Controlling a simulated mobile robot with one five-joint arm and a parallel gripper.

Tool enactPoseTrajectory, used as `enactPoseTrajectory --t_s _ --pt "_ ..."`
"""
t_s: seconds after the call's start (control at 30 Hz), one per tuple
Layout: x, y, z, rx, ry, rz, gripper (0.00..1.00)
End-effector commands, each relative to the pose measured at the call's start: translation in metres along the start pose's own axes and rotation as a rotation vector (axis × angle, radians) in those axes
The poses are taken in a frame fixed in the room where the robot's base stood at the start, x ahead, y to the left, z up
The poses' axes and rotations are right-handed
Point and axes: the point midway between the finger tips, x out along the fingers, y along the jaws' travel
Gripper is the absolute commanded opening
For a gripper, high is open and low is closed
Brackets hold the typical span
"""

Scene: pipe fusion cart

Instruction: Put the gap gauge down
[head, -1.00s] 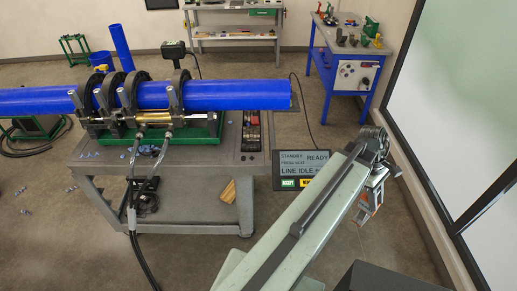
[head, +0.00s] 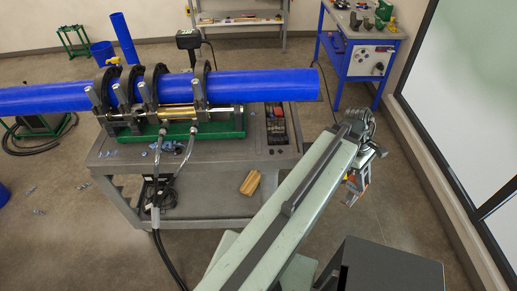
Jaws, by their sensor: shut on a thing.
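My gripper (head: 355,190) hangs from the end of my pale green arm, to the right of the cart and over open floor. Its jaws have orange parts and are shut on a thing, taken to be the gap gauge. The gauge is too small and too covered by the jaws to make out its shape. The grey cart (head: 215,193) stands left of my gripper, with a gap between them. On it is the pipe fusion machine with black clamps (head: 155,85) around a blue pipe (head: 260,87).
A narrow tray of small items (head: 276,125) is at the cart's right end, under the pipe's overhang. A wooden block (head: 250,183) lies on the lower shelf. Hoses (head: 157,215) hang down the cart's front. A blue workbench (head: 358,55) stands behind, at right.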

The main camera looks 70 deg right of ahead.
Motion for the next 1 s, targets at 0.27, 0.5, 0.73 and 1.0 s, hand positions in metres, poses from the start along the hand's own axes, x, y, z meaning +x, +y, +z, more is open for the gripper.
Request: enactPoseTrajectory --t_s 0.27,0.5,0.73,1.0 --pt "-0.048 -0.007 -0.126 -0.229 -0.008 0.093 0.0" --pt "-0.1 -0.06 -0.263 -0.523 -0.002 0.213 0.0" --pt "-0.131 -0.114 -0.342 -0.708 -0.002 0.288 0.0" --pt "-0.139 -0.122 -0.363 -0.745 -0.005 0.301 0.0"
